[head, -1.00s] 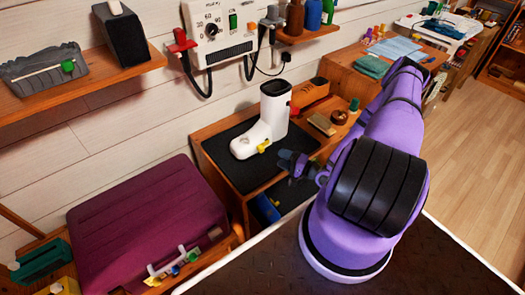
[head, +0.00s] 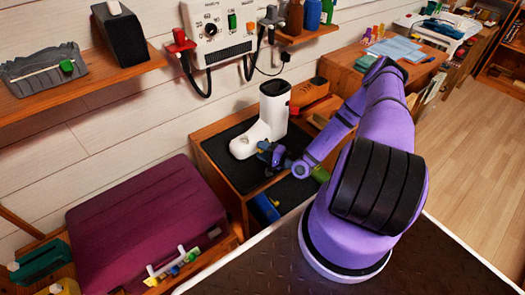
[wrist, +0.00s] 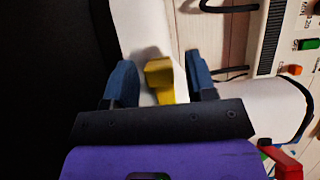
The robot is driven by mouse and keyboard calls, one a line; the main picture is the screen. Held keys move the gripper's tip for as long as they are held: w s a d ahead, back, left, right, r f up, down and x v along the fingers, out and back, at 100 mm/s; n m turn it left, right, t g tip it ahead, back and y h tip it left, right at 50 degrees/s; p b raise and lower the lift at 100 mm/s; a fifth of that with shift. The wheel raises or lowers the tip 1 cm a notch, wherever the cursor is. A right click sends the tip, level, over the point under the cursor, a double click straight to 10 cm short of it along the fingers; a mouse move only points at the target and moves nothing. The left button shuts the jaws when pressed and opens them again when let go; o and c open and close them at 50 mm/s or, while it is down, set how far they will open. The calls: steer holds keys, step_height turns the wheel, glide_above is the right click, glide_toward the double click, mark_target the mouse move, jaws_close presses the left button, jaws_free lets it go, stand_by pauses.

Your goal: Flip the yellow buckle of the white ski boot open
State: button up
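The white ski boot (head: 270,115) stands upright on the black mat of a wooden cabinet, its toe pointing left. My gripper (head: 272,152) is at the boot's near side, in front of the lower shell, and hides the yellow buckle in the head view. In the wrist view, my gripper (wrist: 160,85) is open, with one blue finger on each side of the yellow buckle (wrist: 161,77). The buckle stands out from the white boot shell (wrist: 150,30) between the fingers. Clear gaps show between it and both fingers.
The black mat (head: 222,150) is clear to the left of the boot. A wooden box (head: 308,92) stands behind it on the right. A white control panel (head: 220,35) with hanging cables is on the wall above. A maroon suitcase (head: 140,220) lies at lower left.

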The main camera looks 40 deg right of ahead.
steer(key=c, duration=0.8)
steer(key=shift+s+d+n+g+y, duration=0.25)
steer(key=shift+n+g+y, duration=0.4)
steer(key=shift+y, duration=0.25)
steer(key=shift+s+d+n+g+y, duration=0.2)
steer(key=shift+n+g+y, duration=0.25)
steer(key=shift+n+y, duration=0.4)
steer(key=n+g+y, duration=0.1)
steer(key=g+y, duration=0.1)
steer(key=s+d+n+g+y, duration=0.1)
steer(key=n+y, duration=0.1)
steer(key=shift+d+g, duration=0.15)
steer(key=shift+g, duration=0.25)
steer(key=n+g, duration=0.1)
steer(key=d+n+g+y, duration=0.1)
steer(key=g, duration=0.1)
steer(key=n+g+y, duration=0.1)
steer(key=shift+s+d+n+g, duration=0.25)
steer(key=shift+s+n+g, duration=0.05)
steer(key=shift+s+g, duration=0.1)
steer(key=shift+s+d+n+g+y, duration=0.1)
steer(key=shift+d+n+g+y, duration=0.2)
steer(key=shift+n+g, duration=0.5)
steer(key=shift+d+n+g+y, duration=0.25)
steer(key=shift+n+g, duration=0.15)
steer(key=shift+g, duration=0.7)
